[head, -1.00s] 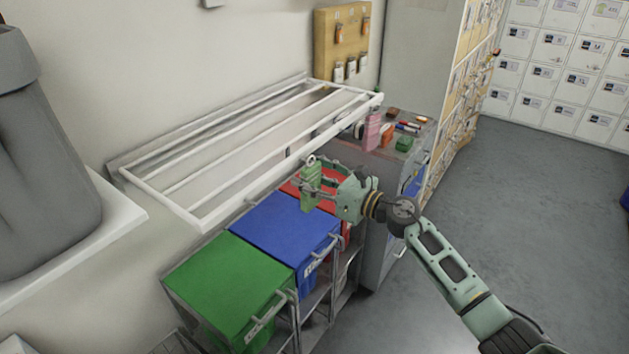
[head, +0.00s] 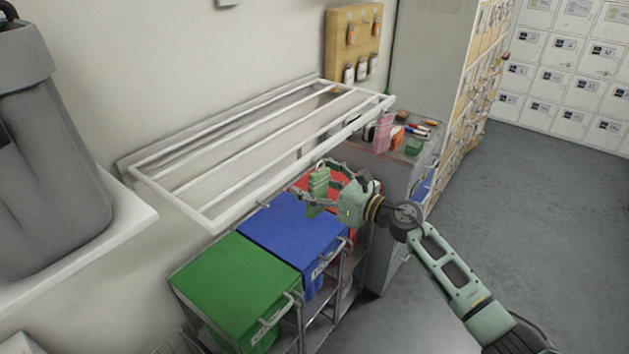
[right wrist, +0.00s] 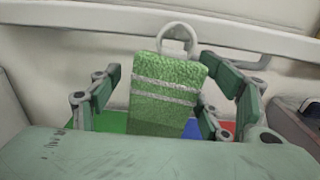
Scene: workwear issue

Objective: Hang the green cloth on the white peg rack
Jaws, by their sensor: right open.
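The green cloth (head: 318,187) has pale stripes and a white loop at its top. It is upright just below the front rail of the white rack (head: 270,188). In the right wrist view the cloth (right wrist: 165,100) stands between my fingers, and its loop overlaps the white rail (right wrist: 245,40) behind. I cannot tell whether the loop is on a peg. My right gripper (head: 311,178) is open around the cloth, with a finger on each side and gaps visible in the right wrist view (right wrist: 172,85). My left gripper is not in view.
Green (head: 235,282) and blue (head: 295,228) lidded bins and a partly hidden red one stand below the rack. A pink item (head: 383,134) is at the rack's right end, near a cluttered grey cabinet (head: 385,215). Open floor lies to the right.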

